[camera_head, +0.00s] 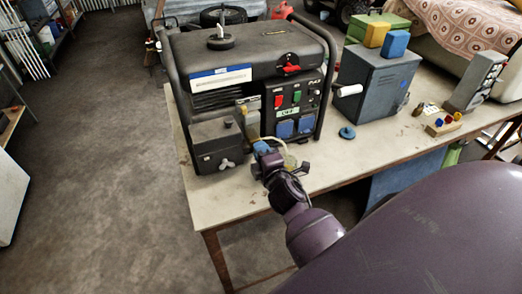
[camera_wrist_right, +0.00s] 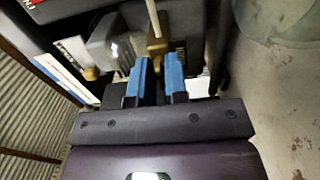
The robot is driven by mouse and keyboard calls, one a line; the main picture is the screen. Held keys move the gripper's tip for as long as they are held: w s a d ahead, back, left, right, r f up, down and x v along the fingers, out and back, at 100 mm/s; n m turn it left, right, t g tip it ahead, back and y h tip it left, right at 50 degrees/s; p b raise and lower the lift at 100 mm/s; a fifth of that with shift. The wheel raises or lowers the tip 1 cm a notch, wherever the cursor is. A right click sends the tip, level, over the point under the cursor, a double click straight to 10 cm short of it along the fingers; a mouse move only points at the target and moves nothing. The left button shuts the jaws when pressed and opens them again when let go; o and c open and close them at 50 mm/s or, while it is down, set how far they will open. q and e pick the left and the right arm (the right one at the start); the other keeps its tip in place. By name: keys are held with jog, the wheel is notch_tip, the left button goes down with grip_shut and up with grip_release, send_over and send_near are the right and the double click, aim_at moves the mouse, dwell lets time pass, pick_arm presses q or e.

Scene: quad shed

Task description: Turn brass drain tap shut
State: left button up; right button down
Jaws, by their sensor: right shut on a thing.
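The black generator (camera_head: 255,75) stands on the workbench, with a grey box-shaped part (camera_head: 215,143) at its front left. My right gripper (camera_head: 262,147) reaches up to the generator's lower front, beside this grey part. In the right wrist view, the blue fingers of my right gripper (camera_wrist_right: 159,70) stand on either side of the brass drain tap (camera_wrist_right: 157,45) and are shut on it. The fingers hide part of the tap. A pale rod or tube rises from the tap in that view. My left gripper is not in view.
A grey metal box (camera_head: 378,85) with yellow and blue blocks on top stands right of the generator. A small blue knob (camera_head: 347,133) lies on the workbench (camera_head: 225,200). A second brass fitting (camera_wrist_right: 90,73) shows left of the fingers. The bench's front left is clear.

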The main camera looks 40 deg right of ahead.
jog(key=c, duration=1.2)
grip_release()
jog(key=shift+o, duration=0.2)
jog(key=shift+s, duration=0.15)
jog(key=v, duration=1)
jog(key=shift+s+b, duration=0.3)
jog(key=shift+b, duration=0.05)
jog(key=s+a+f+m+g+y, duration=0.1)
jog(key=s+f+m+g+y, duration=0.1)
jog(key=s+f+m, duration=0.3)
jog(key=s+a+f+m+g+y, duration=0.1)
jog(key=s+f+m+g, duration=0.3)
jog(key=f+m, duration=0.5)
jog(key=shift+s+a+f+y, duration=0.2)
jog(key=shift+s+f+y, duration=0.4)
jog(key=shift+f, duration=0.2)
